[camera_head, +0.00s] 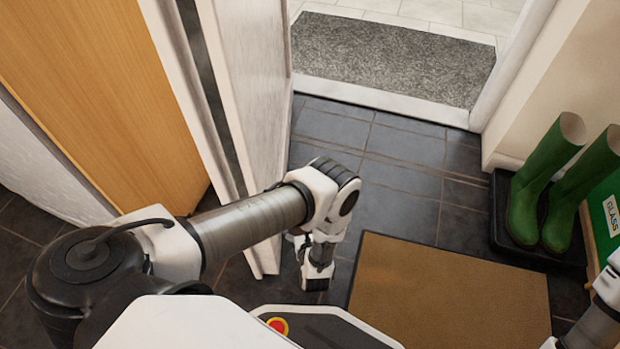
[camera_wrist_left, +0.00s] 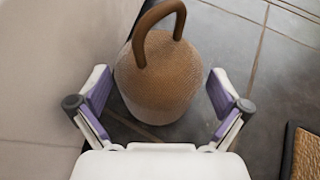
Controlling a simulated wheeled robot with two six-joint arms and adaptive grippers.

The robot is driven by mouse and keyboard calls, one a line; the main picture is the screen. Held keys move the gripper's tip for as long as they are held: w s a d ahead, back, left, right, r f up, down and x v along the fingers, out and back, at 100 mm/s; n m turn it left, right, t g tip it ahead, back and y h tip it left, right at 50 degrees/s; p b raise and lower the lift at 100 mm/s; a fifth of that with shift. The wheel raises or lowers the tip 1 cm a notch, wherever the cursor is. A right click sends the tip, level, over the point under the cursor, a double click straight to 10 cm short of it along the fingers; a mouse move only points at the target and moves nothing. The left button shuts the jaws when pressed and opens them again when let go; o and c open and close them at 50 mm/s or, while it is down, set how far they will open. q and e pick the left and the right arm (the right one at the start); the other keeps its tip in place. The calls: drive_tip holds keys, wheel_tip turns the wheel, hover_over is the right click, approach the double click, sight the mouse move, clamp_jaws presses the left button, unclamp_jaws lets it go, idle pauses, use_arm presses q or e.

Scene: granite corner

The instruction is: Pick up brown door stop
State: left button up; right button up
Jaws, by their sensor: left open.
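The brown door stop (camera_wrist_left: 158,85) is a rounded, woven-looking weight with a darker brown loop handle (camera_wrist_left: 155,25) on top. It stands on the dark tiled floor in the left wrist view. My left gripper (camera_wrist_left: 159,98) is open, with one purple-padded finger on each side of the door stop's lower body in the picture. In the head view my left wrist (camera_head: 320,262) points down beside the door's edge, and the door stop is hidden there. My right gripper is out of view; only part of my right arm shows at the right edge.
The white door (camera_head: 252,80) stands open close by my left arm. A brown doormat (camera_head: 450,300) lies to the right. Tiles (camera_head: 400,180) before the threshold are clear.

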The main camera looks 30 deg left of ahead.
use_arm(q)
drive_tip(key=shift+w+a+f, duration=0.1)
drive_tip(key=shift+w+a, duration=0.1)
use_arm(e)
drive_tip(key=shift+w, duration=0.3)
use_arm(q)
drive_tip(key=c, duration=1.6)
drive_tip(key=shift+o, duration=0.2)
drive_tip(key=shift+r, duration=0.2)
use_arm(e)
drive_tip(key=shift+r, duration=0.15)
use_arm(q)
wheel_tip(320, 180, up, 9)
drive_tip(key=p, duration=0.6)
drive_tip(key=shift+r, duration=0.4)
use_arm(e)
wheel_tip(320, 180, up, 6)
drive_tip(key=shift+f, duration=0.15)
